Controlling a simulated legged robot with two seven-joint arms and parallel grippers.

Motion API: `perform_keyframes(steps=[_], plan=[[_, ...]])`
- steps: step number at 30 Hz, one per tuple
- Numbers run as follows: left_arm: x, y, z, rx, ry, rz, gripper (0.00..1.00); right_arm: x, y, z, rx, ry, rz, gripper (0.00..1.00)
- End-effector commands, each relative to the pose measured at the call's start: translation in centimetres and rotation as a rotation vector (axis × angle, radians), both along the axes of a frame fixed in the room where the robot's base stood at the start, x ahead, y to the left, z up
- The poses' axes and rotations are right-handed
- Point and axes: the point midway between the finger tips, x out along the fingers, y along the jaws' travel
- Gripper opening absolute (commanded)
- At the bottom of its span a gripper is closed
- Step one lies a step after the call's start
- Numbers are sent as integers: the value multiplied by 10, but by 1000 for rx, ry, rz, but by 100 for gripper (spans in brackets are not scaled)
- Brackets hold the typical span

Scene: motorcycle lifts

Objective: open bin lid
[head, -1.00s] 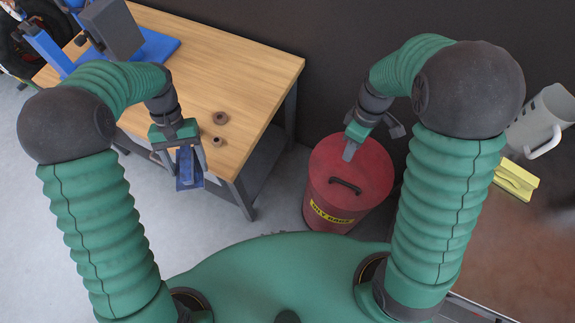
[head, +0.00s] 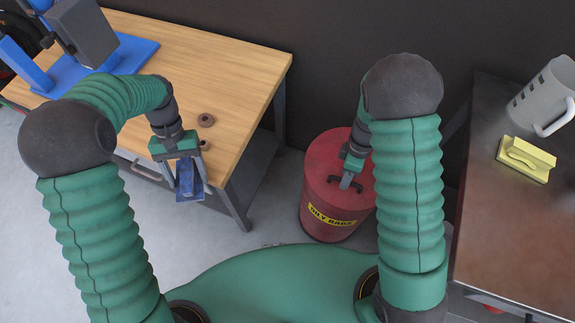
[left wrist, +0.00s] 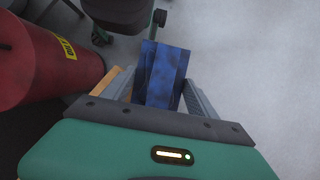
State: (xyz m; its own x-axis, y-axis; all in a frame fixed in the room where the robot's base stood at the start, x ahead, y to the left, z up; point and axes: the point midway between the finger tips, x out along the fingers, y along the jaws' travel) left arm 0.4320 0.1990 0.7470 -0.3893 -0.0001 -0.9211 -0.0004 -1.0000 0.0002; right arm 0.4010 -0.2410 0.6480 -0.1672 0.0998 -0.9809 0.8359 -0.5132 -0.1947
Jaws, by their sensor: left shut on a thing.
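A red bin (head: 320,198) with a yellow label reading "OILY RAGS" stands on the floor beside the wooden table. Its lid (head: 324,160) is down and has a dark handle (head: 359,185). The bin also shows in the left wrist view (left wrist: 45,65). My right gripper (head: 346,183) is at the handle on the lid; the arm hides part of the lid, and the finger gap is unclear. My left gripper (head: 188,188) is shut on a blue rag (head: 184,180), held in front of the table's edge. The rag also shows between the fingers in the left wrist view (left wrist: 160,75).
The wooden table (head: 215,65) at left carries a blue-based device (head: 100,65) and small brown rings (head: 206,120). A dark metal table (head: 500,230) at right holds a yellow block (head: 526,158) and a grey jug (head: 545,95). Grey floor lies between.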

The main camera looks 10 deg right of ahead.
Motion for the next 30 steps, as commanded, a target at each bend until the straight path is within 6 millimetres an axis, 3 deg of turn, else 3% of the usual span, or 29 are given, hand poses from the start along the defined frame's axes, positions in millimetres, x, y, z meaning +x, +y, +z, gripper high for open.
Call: perform_keyframes(steps=[6, 14, 30], plan=[[0, 0, 0, 0, 0, -1, 28, 0, 0, 0, 0, 0, 0, 34], [0, 0, 0, 0, 0, 0, 28, 0, 0, 0, -1, -1, 0, 0], [0, 0, 0, 0, 0, -1, 28, 2, 1, 0, 0, -4, 0, 0]])
